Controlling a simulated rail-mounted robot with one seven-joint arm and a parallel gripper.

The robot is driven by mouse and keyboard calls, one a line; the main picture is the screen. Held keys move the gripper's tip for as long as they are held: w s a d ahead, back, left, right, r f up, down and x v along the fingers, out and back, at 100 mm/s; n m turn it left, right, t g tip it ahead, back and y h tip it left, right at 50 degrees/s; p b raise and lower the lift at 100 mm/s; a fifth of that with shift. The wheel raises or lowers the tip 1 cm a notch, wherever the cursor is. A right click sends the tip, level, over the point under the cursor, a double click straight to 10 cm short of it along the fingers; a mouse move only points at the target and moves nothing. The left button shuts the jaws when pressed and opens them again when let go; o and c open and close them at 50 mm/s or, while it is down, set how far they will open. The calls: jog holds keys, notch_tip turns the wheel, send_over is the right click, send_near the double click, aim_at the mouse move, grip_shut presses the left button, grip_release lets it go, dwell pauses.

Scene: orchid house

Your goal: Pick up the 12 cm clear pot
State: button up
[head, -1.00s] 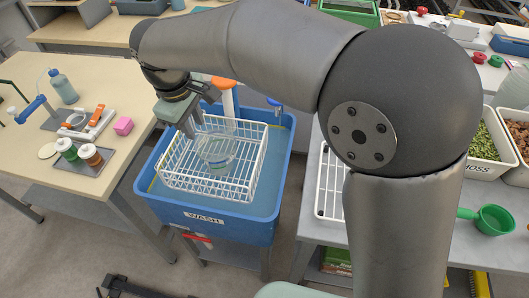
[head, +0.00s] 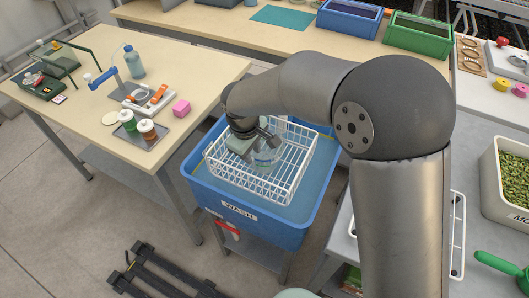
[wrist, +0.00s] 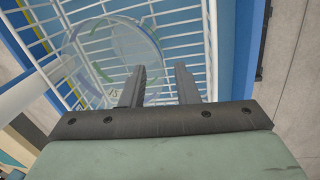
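The clear pot (head: 266,158) is see-through with faint markings. It stands in the white wire basket (head: 227,186) inside the blue wash tub (head: 216,209). In the wrist view the pot (wrist: 135,42) is at upper left, partly behind my left-hand finger. My gripper (head: 270,139) is over the basket, close at the pot's upper side. In the wrist view my gripper (wrist: 160,75) has its two fingers apart, with a gap between them. The pot's right edge shows near that gap; whether its wall lies between the fingers I cannot tell.
The basket's wire walls surround the pot. A moss bin (head: 503,180) and green scoop (head: 497,263) are at right.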

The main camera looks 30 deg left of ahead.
aim_at(254, 160)
jog(key=shift+w+f, duration=0.15)
jog(key=shift+f, duration=0.8)
jog(key=shift+w+f, duration=0.1)
jog(key=shift+f, duration=0.8)
grip_shut()
jog(key=shift+r, duration=0.1)
